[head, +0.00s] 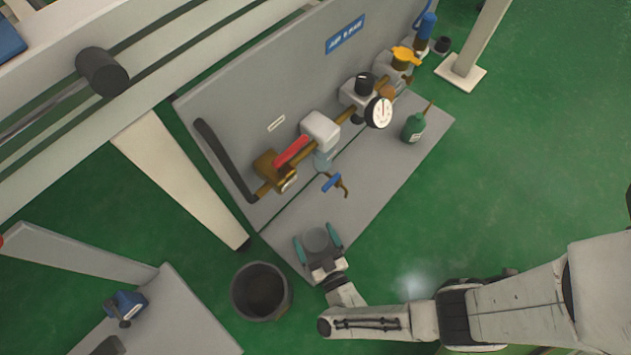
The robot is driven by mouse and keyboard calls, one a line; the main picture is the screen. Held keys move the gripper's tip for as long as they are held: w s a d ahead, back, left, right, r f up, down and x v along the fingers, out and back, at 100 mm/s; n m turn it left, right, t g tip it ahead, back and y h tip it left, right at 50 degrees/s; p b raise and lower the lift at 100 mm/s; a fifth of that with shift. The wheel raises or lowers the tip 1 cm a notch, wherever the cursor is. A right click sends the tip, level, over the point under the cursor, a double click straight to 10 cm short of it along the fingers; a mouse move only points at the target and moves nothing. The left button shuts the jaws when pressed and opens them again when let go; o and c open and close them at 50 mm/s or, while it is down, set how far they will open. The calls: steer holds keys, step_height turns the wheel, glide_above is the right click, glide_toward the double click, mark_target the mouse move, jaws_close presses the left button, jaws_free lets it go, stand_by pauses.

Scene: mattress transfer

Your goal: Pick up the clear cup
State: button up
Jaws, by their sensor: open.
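A narrow gap seems to show at the fingers; I cannot tell whether either one touches the cup. My arm reaches in from the right edge.
A dark round bin (261,291) stands on the green floor just left of my gripper. A grey panel (290,75) carries pipes, valves and a gauge (378,112) behind the cup. A green bottle (414,127) stands right on the base plate (375,190). Floor is clear between plate and arm.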

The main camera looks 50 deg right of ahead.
steer(key=shift+x, duration=0.8)
steer(key=shift+c, duration=0.3)
steer(key=c, duration=1)
steer(key=shift+r, duration=0.25)
